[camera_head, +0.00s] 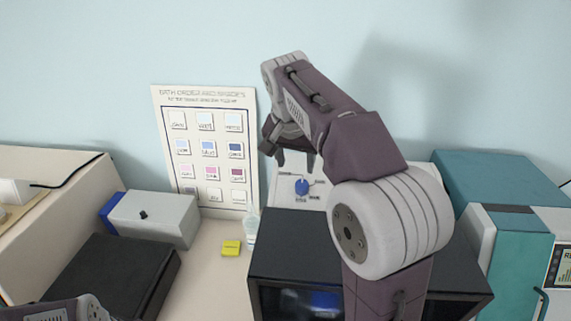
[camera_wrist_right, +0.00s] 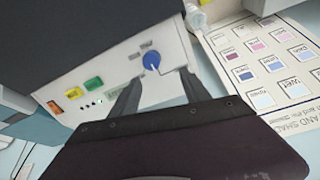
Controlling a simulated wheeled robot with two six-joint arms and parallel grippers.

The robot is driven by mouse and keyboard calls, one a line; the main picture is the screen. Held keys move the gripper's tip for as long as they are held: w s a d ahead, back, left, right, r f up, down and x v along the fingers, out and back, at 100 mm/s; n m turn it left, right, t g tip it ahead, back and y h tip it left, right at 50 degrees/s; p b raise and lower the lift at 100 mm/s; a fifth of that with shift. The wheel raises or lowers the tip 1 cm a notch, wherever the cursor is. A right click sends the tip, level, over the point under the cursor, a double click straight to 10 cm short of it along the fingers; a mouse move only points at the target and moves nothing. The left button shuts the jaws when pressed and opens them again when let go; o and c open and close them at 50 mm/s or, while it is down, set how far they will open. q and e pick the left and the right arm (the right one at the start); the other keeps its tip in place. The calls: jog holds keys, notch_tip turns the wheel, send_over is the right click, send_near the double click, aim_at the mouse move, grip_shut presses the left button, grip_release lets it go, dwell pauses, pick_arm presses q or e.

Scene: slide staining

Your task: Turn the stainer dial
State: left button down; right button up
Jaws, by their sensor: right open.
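The stainer dial (camera_head: 302,187) is a round blue knob on a white panel (camera_head: 284,199). In the right wrist view the dial (camera_wrist_right: 151,60) has a white pointer mark and small printed labels around it. My right gripper (camera_head: 296,160) is open and empty, just above the dial in the head view. In the right wrist view the right gripper (camera_wrist_right: 161,76) has its two fingers apart, with the dial showing between and slightly beyond their tips. I cannot tell whether a finger touches it. My left gripper is out of view.
The panel (camera_wrist_right: 110,80) also carries orange, green and yellow buttons. A dark box (camera_head: 285,240) stands in front of the panel. A teal machine (camera_head: 500,180) stands right.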

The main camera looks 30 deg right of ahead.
aim_at(300, 182)
jog(key=x, duration=0.2)
jog(key=p+x, duration=0.1)
jog(key=x, duration=0.2)
jog(key=s+x, duration=0.1)
jog(key=x, duration=0.2)
jog(key=shift+d+f, duration=0.2)
jog(key=shift+s+r, duration=0.15)
jog(key=shift+s, duration=0.5)
jog(key=c, duration=0.5)
jog(key=shift+w+a, duration=0.15)
grip_shut()
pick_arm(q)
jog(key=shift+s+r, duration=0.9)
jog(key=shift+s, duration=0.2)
